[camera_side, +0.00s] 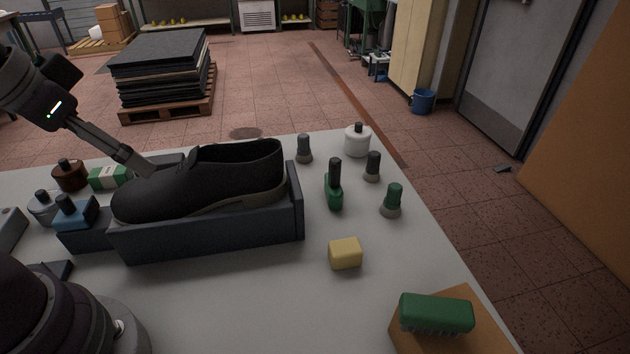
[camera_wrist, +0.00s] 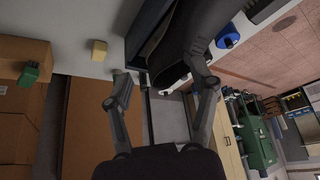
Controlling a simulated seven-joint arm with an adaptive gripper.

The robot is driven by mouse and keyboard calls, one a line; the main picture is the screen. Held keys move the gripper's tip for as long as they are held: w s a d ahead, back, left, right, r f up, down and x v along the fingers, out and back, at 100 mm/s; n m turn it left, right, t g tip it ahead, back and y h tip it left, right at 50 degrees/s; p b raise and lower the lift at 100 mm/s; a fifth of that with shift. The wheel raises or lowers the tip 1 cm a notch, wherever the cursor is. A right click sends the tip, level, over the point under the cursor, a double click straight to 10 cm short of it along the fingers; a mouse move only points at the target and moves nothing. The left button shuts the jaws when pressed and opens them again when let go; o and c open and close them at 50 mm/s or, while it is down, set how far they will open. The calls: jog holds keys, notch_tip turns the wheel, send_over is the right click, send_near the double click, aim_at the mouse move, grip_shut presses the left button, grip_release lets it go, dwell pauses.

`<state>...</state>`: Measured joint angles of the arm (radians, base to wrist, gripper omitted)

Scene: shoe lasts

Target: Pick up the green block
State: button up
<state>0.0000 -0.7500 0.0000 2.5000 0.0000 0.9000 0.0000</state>
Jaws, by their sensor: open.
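A green block (camera_side: 436,313) with pale bristles underneath, like a brush, lies on an orange-brown box (camera_side: 406,335) at the lower right of the side view. It also shows at the far left of the wrist view (camera_wrist: 29,73). My gripper (camera_side: 140,166) is high at the left in the side view, with its fingertips by the toe of the black shoe (camera_side: 235,168), far from the green block. In the wrist view my gripper (camera_wrist: 160,80) has its fingers spread, with nothing held between them. Whether the fingers touch the shoe cannot be told.
The shoe sits in a dark grey tray (camera_side: 210,238). A yellow block (camera_side: 345,253) lies on the white table between tray and green block. Several small bottles, including a green one (camera_side: 334,188), stand behind. A green-and-white box (camera_side: 108,177) stands left of the shoe.

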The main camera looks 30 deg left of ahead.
jog(key=w+d+r+n, duration=0.2)
jog(key=w+d+r, duration=0.1)
jog(key=w+r, duration=0.75)
jog(key=n+h, duration=0.1)
jog(key=n, duration=0.2)
send_over(330, 163)
jog(key=s+a, duration=0.1)
jog(key=s, duration=0.3)
notch_tip(330, 163, down, 18)
jog(key=shift+t, duration=0.3)
jog(key=x, duration=1)
jog(key=shift+d+f, duration=0.15)
jog(key=shift+d, duration=0.05)
grip_shut()
